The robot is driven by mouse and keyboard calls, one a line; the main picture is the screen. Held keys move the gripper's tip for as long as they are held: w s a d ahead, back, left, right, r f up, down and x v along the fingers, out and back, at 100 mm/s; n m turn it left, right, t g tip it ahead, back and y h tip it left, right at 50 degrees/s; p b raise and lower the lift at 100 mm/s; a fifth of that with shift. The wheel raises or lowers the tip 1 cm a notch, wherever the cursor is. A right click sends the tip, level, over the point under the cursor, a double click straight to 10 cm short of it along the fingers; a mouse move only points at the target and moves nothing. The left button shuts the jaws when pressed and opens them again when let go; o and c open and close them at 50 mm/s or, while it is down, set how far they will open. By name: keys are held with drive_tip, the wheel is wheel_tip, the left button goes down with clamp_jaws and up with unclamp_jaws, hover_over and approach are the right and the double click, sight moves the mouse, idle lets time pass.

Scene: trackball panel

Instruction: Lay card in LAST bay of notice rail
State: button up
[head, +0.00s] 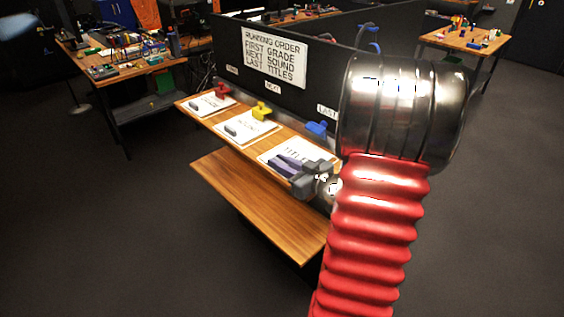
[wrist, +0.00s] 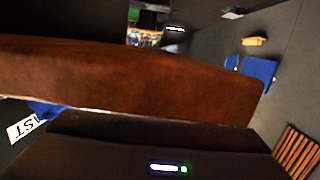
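The LAST label (head: 327,111) and a blue block (head: 317,128) mark the right bay of the notice rail in the head view. A white card (head: 280,152) reading TITLES lies on the wooden shelf below them. My gripper (head: 285,165) is over this card's lower right part; its dark fingers hide some of the card. Whether they hold the card or its handle does not show. In the wrist view, the LAST label (wrist: 36,122) and blue block (wrist: 46,108) show at left; a large brown surface hides much of the scene.
White cards with grey handles lie in the FIRST bay (head: 205,106) and NEXT bay (head: 243,128), below red (head: 222,91) and yellow (head: 261,110) blocks. A running order sign (head: 274,56) hangs on the black panel. A lower wooden shelf (head: 265,200) is bare.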

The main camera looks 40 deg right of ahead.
drive_tip(key=shift+o, duration=1.4)
drive_tip(key=shift+r, duration=0.1)
drive_tip(key=s, duration=0.4)
drive_tip(key=s+r, duration=0.1)
drive_tip(key=s, duration=0.7)
drive_tip(key=shift+d+r, duration=0.2)
drive_tip(key=shift+r, duration=0.2)
drive_tip(key=shift+w, duration=0.15)
